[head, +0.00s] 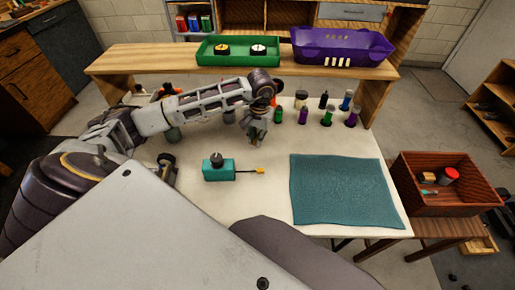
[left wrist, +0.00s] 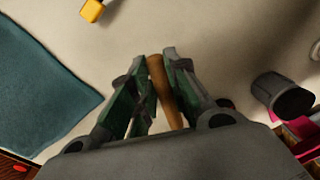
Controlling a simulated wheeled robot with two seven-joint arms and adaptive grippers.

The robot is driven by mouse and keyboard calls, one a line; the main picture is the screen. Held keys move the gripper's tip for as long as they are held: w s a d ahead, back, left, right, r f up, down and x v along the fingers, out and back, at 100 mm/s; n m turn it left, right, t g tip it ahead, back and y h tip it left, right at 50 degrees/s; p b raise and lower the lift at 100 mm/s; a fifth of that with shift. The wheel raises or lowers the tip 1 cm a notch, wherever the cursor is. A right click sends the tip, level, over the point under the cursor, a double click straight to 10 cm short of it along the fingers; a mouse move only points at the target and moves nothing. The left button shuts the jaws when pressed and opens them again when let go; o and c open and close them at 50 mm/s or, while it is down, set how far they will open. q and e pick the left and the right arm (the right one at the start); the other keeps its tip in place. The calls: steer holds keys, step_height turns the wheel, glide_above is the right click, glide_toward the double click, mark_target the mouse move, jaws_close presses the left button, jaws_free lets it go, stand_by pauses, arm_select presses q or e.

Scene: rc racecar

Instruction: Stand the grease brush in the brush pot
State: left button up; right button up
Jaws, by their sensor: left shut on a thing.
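My left gripper (head: 257,133) is above the pale table, left of the teal mat. In the left wrist view, the gripper (left wrist: 160,70) is shut on a tan wooden handle (left wrist: 160,82), which looks like the grease brush. The handle stands slightly tilted between the green-padded fingers; its bristles are not visible. A dark cylinder (left wrist: 285,97) lies apart from the fingers at the right of the wrist view. It may be the brush pot, but I cannot tell. My right gripper is not in view.
A teal block with a yellow plug (head: 218,171) is near the table's front, with the teal mat (head: 345,190) to its right. Several small bottles (head: 326,117) stand at the back right.

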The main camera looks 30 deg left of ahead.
mark_target(256, 153)
arm_select(q)
steer(key=shift+f, duration=1.6)
steer(key=shift+f, duration=1.85)
steer(key=o, duration=0.9)
steer(key=shift+c, duration=0.2)
steer(key=r, duration=0.8)
steer(key=d+r, duration=0.1)
steer(key=r, duration=0.3)
steer(key=shift+r, duration=0.1)
